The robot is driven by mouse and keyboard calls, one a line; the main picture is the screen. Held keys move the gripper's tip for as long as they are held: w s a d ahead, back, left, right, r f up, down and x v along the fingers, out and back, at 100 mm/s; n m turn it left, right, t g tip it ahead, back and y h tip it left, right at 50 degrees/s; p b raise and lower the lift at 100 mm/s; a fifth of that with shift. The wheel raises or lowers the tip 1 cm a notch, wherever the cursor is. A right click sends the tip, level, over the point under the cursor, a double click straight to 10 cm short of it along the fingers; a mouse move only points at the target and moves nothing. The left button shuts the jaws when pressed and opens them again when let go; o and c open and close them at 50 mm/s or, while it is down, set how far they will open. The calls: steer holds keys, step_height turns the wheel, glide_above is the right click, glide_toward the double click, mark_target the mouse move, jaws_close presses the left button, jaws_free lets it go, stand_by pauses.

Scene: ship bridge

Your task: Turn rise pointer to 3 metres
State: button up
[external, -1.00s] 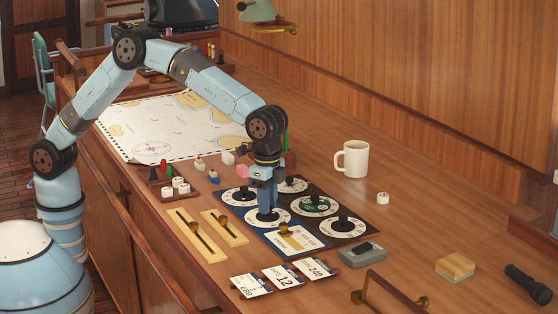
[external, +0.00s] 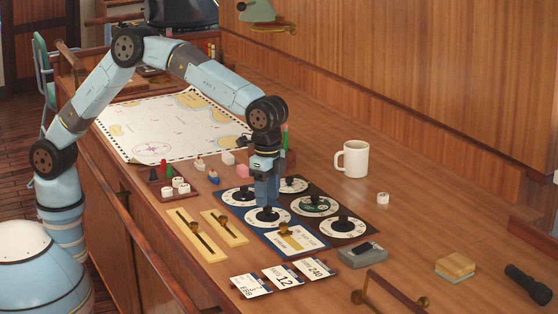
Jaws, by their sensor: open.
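Several white dials with black knobs sit on dark and blue panels on the wooden counter. My gripper (external: 267,200) points straight down over the front-middle dial (external: 283,221), on a blue panel. Its fingers are around or just above that dial's black knob (external: 268,214); I cannot tell whether they touch it. The dial's markings and pointer are too small to read, so I cannot tell which dial is the rise one. Other dials are the left dial (external: 229,197), the back dial (external: 299,186), the green-centred dial (external: 325,209) and the front-right dial (external: 354,232).
Two brass slider plates (external: 187,242) (external: 235,236) lie left of the dials. A card holder (external: 305,246), number cards (external: 283,276) and a grey box (external: 362,257) are in front. A white mug (external: 354,160) stands behind right. A chart (external: 150,125) lies at the back left.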

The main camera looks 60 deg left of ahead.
step_height(320, 180, up, 11)
steer(key=shift+r, duration=0.2)
stand_by(0.6)
steer(key=w+a+r+n+t, duration=0.1)
steer(key=a+r, duration=0.3)
steer(key=a, duration=0.6)
steer(key=w+a+r+n+t, duration=0.1)
steer(key=a+r+n, duration=0.1)
steer(key=a+r, duration=0.5)
steer(key=s+a+r+n+t, duration=0.1)
steer(key=s+a, duration=0.1)
steer(key=a, duration=0.8)
steer(key=s+a+r+n, duration=0.1)
steer(key=s+a+n, duration=0.1)
steer(key=a, duration=0.9)
steer(key=s+a+f+n+t, duration=0.1)
steer(key=s+a+f+n, duration=0.2)
steer(key=s+a, duration=0.7)
steer(key=s+a+f+n+t, duration=0.1)
steer(key=s+a+f+n, duration=0.1)
steer(key=s+a+f, duration=0.4)
steer(key=s+a, duration=0.5)
steer(key=a, duration=0.2)
steer(key=shift+s+n+t, duration=0.25)
steer(key=shift+n+t, duration=0.05)
steer(key=shift+n, duration=0.1)
